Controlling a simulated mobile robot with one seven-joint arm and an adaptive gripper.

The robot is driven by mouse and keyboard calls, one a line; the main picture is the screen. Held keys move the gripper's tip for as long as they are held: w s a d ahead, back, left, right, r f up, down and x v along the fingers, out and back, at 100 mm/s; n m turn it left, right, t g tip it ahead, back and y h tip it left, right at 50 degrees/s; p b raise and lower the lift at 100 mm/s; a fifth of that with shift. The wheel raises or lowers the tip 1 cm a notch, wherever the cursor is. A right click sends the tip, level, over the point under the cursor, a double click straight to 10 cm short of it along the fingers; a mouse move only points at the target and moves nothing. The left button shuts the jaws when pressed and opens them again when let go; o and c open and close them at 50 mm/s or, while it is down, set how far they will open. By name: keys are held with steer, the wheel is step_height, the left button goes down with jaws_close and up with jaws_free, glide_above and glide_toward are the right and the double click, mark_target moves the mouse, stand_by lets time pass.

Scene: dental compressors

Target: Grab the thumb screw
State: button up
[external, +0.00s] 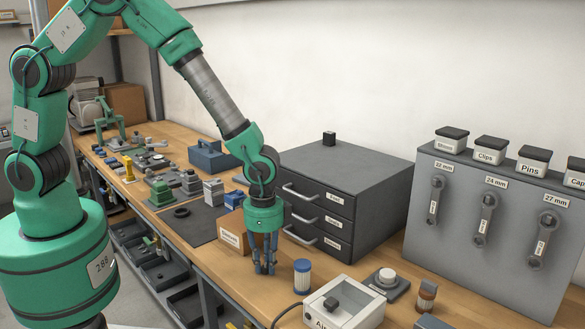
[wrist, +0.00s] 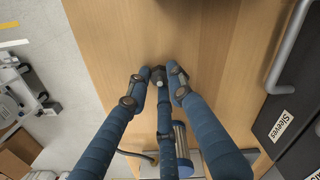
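My gripper (wrist: 157,84) has three blue fingers with dark joints and points down at the wooden bench. In the external view my gripper (external: 264,268) is low over the bench, in front of the drawer cabinet. In the wrist view a small dark piece with a grey end, which looks like the thumb screw (wrist: 158,74), shows between the fingertips. The fingers stand close around it, but I cannot tell whether they touch it. In the external view the fingers hide that spot, and I cannot make out the thumb screw.
A dark drawer cabinet (external: 345,175) stands behind my gripper. A blue-and-white cylinder (external: 302,277) is close on its right, by a white box (external: 345,302). A cardboard box (external: 231,232) is close on its left. Bare bench shows around the fingertips.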

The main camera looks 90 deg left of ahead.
steer(key=shift+r, duration=0.15)
stand_by(0.3)
steer(key=shift+r, duration=0.55)
step_height(320, 180, up, 2)
steer(key=shift+r+p, duration=0.15)
steer(key=shift+p, duration=0.3)
steer(key=s+r+p, duration=0.1)
steer(key=s, duration=1.5)
steer(key=shift+a+r, duration=0.15)
steer(key=shift+a, duration=0.1)
